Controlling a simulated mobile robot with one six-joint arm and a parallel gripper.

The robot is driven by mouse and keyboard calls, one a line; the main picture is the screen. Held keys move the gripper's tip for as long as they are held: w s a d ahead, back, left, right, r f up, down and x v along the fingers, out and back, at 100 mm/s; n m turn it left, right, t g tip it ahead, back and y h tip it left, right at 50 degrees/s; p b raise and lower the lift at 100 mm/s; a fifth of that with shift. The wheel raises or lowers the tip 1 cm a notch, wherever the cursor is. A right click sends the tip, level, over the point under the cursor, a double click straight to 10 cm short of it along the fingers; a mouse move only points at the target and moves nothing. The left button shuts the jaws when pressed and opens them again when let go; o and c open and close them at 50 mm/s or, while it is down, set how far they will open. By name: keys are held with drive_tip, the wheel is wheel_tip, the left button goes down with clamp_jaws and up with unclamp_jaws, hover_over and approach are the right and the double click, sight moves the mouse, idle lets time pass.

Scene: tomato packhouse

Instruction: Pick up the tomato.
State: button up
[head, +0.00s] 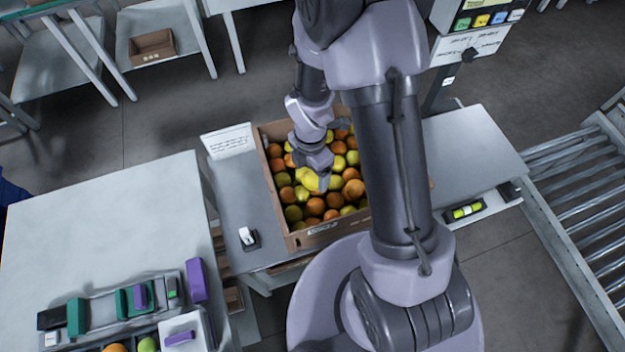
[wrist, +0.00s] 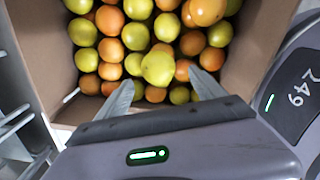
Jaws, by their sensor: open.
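A cardboard box (head: 284,222) on the grey table is full of round tomatoes, some orange and some yellow-green. The box wall also shows in the wrist view (wrist: 32,50). My gripper (head: 322,184) is over the box, pointing down at the fruit. In the wrist view my gripper (wrist: 163,88) is open, with its two pale fingers apart. A yellow tomato (wrist: 158,68) lies just beyond and between the fingertips, appearing higher than its neighbours. I cannot tell whether the fingers touch it. My arm hides the right part of the box in the head view.
A white sign (head: 229,141) stands at the box's left, and a small white-topped device (head: 247,237) is on the table. A pale table (head: 110,215) with trays is at the left. A roller conveyor (head: 585,200) runs at the right.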

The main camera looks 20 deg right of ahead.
sight(311, 176)
wheel_tip(311, 176, down, 4)
drive_tip(key=shift+w+f+b, duration=0.15)
drive_tip(key=shift+f+b, duration=0.1)
drive_tip(key=shift+b, duration=0.7)
drive_tip(key=shift+r, duration=0.15)
drive_tip(key=shift+c, duration=0.5)
drive_tip(key=c, duration=0.9)
